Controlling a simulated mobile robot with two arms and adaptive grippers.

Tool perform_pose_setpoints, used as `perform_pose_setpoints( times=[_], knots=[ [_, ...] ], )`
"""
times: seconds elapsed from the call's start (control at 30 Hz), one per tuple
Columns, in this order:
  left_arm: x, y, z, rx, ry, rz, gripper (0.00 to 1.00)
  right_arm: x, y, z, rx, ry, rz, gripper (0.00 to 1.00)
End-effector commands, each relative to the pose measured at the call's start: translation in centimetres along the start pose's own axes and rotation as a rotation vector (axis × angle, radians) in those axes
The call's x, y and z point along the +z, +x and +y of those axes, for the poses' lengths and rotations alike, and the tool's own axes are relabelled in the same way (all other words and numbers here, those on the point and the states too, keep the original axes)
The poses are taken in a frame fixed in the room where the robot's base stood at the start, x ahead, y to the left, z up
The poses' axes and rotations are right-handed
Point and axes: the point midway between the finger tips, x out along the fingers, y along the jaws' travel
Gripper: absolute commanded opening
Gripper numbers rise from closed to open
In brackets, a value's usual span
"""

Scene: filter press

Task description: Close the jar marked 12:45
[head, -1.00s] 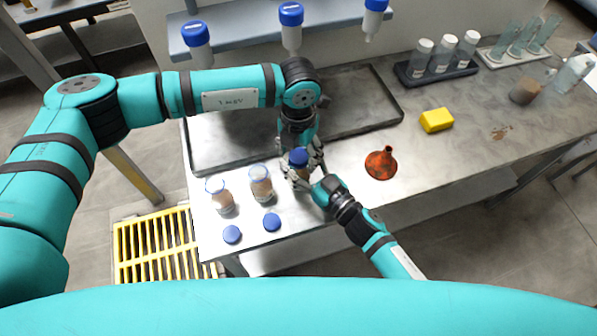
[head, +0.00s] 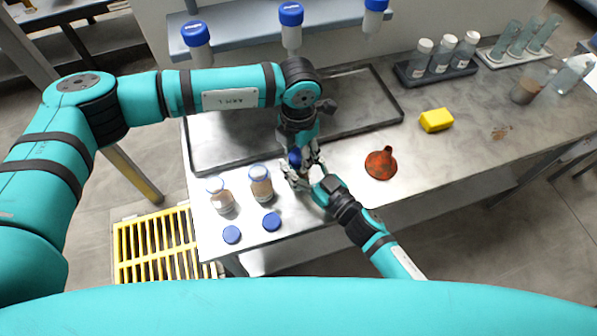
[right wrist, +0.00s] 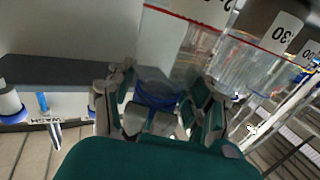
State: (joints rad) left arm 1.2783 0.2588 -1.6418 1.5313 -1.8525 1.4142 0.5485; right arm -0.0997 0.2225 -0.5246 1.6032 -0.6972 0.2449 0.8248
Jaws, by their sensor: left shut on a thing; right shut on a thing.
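My left gripper (head: 298,154) comes down from above and is shut on a blue lid (head: 294,158), at the top of a jar. My right gripper (head: 302,172) comes in from the lower right and is shut on that jar, which is mostly hidden by fingers in the head view. In the right wrist view, upside down, a clear jar (right wrist: 182,38) with a red line and a partly visible label with a "2" is close, with blue (right wrist: 157,92) between the fingers. Whether the lid sits square cannot be told. The full marking is not readable.
Two brown-filled jars (head: 222,197) (head: 261,186) stand left of the grippers. Two loose blue lids (head: 232,234) (head: 271,222) lie in front. A red funnel (head: 381,164) and yellow block (head: 436,120) lie to the right. A dark tray (head: 375,102) lies behind.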

Motion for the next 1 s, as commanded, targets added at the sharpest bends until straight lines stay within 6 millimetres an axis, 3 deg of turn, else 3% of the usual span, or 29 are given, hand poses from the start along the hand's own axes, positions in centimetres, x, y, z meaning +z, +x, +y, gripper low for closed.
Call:
perform_pose_setpoints(
  times=[0.17, 0.2, 0.37, 0.7, 1.0],
  knots=[
    [0.0, 0.0, 0.1, 0.002, -0.002, 0.000, 0.05, 0.0, 0.0, 0.0, 0.000, -0.001, -0.001, 0.00],
    [0.0, 0.0, 0.1, 0.002, -0.003, 0.000, 0.45, 0.0, 0.0, 0.0, 0.000, -0.001, -0.001, 0.00],
    [0.0, 0.0, 0.1, 0.002, -0.004, 0.000, 0.66, 0.0, 0.0, 0.0, 0.000, -0.001, -0.001, 0.00],
    [0.0, -0.3, 0.1, 0.001, -0.004, -0.001, 0.67, 0.0, 0.0, 0.0, 0.000, -0.001, -0.001, 0.00],
    [0.1, -4.0, 0.1, 0.001, -0.005, -0.002, 0.67, 0.0, 0.0, 0.0, 0.000, -0.001, -0.001, 0.00]
  ],
)
